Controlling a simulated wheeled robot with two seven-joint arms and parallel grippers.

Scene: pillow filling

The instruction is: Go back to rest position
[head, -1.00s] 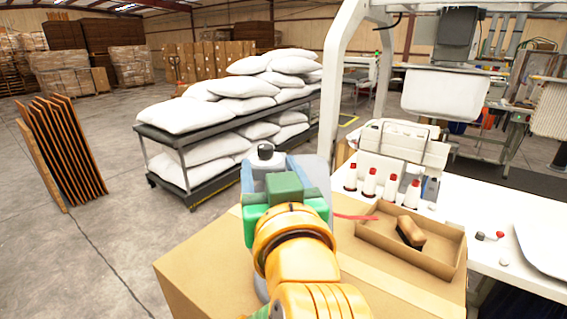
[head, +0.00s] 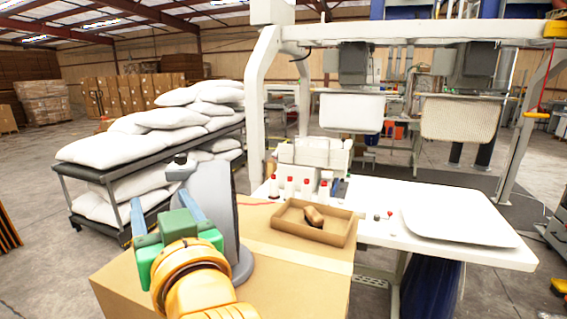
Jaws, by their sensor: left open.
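My left gripper (head: 163,208) has green and blue fingers on an orange arm. It comes in from the bottom left and is open, with its fingers apart and pointing away from me. It shows beside a grey curved upright piece (head: 222,200) with a round base, at the left side of a cardboard box (head: 290,258). I see nothing held between the fingers, though the arm hides part of this area. My right gripper is out of view.
A rack (head: 75,180) with white pillows (head: 110,148) stands behind the gripper. On the box is a cardboard tray (head: 340,238) with a brown brush (head: 314,216). Red-capped bottles (head: 306,188) stand at the white table (head: 385,200). Floor at the left is open.

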